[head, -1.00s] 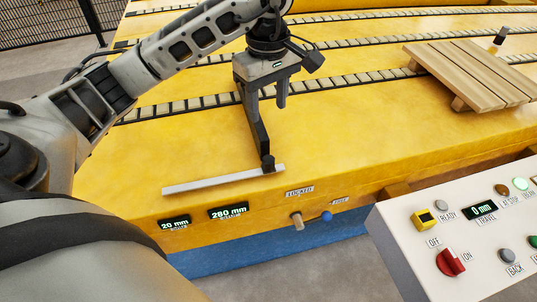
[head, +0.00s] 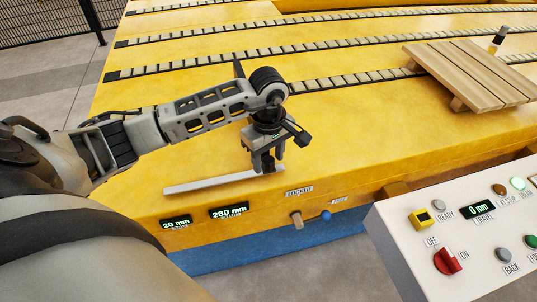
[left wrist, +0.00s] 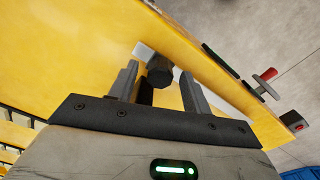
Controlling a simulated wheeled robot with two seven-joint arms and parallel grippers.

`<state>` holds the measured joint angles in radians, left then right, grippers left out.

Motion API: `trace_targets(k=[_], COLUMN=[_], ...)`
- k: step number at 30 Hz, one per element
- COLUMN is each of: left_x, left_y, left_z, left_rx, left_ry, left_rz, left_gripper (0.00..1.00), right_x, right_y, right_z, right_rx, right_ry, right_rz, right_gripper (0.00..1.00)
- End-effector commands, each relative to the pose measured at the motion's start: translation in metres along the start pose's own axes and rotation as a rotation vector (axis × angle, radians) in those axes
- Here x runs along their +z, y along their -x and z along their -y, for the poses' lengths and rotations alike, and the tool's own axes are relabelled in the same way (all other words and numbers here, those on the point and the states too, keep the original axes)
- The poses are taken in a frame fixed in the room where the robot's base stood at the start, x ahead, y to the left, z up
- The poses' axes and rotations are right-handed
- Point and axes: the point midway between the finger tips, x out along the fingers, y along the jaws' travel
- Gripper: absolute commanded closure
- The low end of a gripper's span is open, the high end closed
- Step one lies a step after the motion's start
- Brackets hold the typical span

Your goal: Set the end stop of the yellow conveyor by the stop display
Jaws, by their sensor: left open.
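The end stop is a pale grey bar (head: 212,184) lying on the yellow conveyor (head: 350,140) near its front edge. A black knob (left wrist: 160,74) sits by the bar's end in the left wrist view. My left gripper (head: 265,168) is low over the bar's right end. Its open fingers (left wrist: 160,88) stand on either side of the knob, with gaps visible. In the head view the gripper mostly hides the knob. One display (head: 176,222) reads 20 mm and another display (head: 229,210) reads 280 mm; their small captions are unclear. My right gripper is not in view.
A pale lever (head: 297,220) under a LOCKED label and a blue knob (head: 326,215) are on the front face. A control panel (head: 405,240) with a red switch (head: 447,261) and a 0 mm travel display (head: 479,210) stands front right. A wooden pallet (head: 465,70) lies back right.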

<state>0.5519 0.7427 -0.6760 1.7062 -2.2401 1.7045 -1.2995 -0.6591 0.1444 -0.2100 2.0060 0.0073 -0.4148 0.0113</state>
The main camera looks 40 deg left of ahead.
Motion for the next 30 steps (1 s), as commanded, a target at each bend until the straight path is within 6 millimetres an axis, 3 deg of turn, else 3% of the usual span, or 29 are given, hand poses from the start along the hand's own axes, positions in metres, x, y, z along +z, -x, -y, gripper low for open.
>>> trace_targets(k=[6,11,12,17,25,30], left_x=[0.000,0.000,0.000,-0.005,-0.022,-0.023], left_y=[0.000,0.000,0.000,-0.001,-0.001,0.001], left_z=[0.000,0.000,0.000,0.003,0.033,0.037], left_rx=[0.001,0.001,0.001,0.001,0.000,0.001], left_ry=[0.000,0.000,0.000,0.001,0.002,0.002], left_rz=[0.000,0.000,0.000,-0.004,-0.005,-0.001], left_gripper=[0.51,0.96,1.00,1.00,1.00,1.00], right_x=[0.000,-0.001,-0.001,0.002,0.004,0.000], right_y=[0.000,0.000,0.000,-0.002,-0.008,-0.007], right_z=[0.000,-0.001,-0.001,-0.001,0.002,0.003], right_rx=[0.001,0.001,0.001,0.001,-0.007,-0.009], right_ry=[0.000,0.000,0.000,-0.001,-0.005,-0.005], right_rz=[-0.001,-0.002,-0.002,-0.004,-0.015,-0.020], right_gripper=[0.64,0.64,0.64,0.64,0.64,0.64])
